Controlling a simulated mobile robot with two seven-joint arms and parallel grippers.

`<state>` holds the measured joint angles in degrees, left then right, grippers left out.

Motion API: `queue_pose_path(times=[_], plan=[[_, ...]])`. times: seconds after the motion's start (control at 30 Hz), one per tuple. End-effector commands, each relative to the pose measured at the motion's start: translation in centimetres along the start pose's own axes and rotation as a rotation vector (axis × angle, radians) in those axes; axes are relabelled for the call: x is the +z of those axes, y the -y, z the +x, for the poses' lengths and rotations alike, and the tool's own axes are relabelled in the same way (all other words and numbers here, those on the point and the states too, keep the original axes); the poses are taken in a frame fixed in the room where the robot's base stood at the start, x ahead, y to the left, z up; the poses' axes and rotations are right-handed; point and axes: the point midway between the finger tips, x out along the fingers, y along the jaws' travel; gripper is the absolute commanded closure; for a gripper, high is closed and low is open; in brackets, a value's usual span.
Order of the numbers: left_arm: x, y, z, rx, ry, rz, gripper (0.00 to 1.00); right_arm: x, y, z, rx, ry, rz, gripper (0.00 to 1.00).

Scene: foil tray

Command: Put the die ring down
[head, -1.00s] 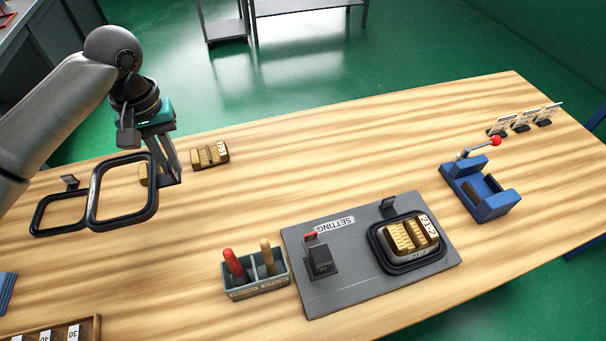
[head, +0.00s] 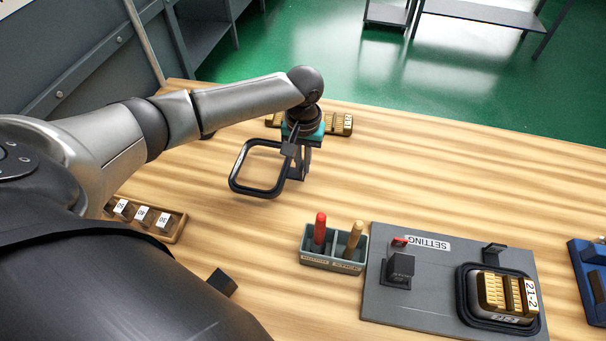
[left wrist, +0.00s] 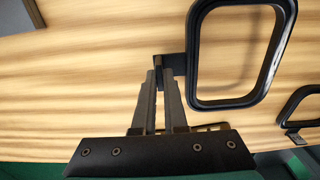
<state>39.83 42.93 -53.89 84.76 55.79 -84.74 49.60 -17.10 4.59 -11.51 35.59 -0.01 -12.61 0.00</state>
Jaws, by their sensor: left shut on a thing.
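My left gripper (head: 297,176) is shut on the tab of a black, rounded-square die ring (head: 234,178). In the left wrist view, the shut fingers (left wrist: 166,82) pinch the tab at the side of the ring (left wrist: 193,58). The ring's opening is empty and shows bare wood. I cannot tell whether the ring touches the table or hangs just above it. My right gripper is not in view.
Gold type blocks (head: 341,124) stand behind the gripper. A grey tool holder (head: 303,257) and the grey setting plate (head: 390,318), bearing a ringed gold die (head: 505,295), are at front right. A wooden tray (head: 178,233) is left. Bare tabletop lies right of the gripper.

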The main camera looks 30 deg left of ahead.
Motion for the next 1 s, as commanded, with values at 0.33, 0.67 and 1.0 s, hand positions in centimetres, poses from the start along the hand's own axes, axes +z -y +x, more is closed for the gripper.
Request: queue_pose_path(times=[0.33, 0.67, 1.0], plan=[[0.0, 0.0, 4.0, 0.0, 0.001, 0.0, 1.0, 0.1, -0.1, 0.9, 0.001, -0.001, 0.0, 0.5], [0.0, 0.0, 4.4, 0.0, -0.002, 0.001, 1.0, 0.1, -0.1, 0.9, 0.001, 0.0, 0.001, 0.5], [0.0, 0.0, 4.7, 0.0, 0.0, 0.001, 0.63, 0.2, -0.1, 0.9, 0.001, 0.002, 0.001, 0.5]])
